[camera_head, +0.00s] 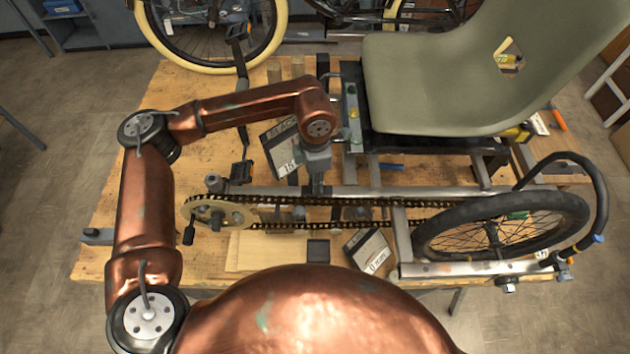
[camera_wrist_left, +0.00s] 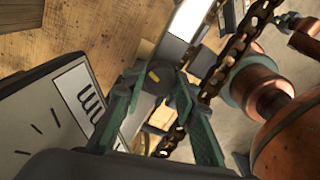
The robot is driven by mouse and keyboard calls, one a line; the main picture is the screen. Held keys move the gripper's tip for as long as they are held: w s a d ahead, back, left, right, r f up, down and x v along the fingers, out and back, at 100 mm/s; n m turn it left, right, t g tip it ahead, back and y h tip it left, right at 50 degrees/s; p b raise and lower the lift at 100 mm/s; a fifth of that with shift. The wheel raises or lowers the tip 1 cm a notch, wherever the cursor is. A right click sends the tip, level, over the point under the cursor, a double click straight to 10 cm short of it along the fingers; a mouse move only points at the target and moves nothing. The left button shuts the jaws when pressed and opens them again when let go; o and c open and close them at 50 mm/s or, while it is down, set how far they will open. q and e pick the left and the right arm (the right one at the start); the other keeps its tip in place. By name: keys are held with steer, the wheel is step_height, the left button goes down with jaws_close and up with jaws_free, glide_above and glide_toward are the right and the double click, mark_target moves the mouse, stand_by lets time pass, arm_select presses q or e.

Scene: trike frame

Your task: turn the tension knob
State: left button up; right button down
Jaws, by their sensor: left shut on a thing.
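The tension knob (camera_wrist_left: 158,77) shows in the left wrist view as a dark round cap with a yellowish mark, beside the metal frame tube. My left gripper (camera_wrist_left: 157,92) has its greenish fingers on both sides of the knob and is shut on it. In the head view my left gripper (camera_head: 318,188) reaches down to the frame tube (camera_head: 345,190) just above the chain (camera_head: 330,202). The knob is hidden there behind the gripper. My right gripper is not in view.
A panel with a white face (camera_head: 283,150) stands close beside the gripper, and another (camera_head: 370,250) lies nearer. The chainring (camera_head: 215,215) is at the left, the rear wheel (camera_head: 500,228) at the right. The seat (camera_head: 460,85) overhangs the back.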

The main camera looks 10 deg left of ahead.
arm_select(q)
steer(key=o, duration=1.1)
steer(key=shift+o, duration=0.2)
steer(key=shift+r, duration=0.25)
step_height(320, 180, up, 12)
steer(key=shift+f, duration=0.2)
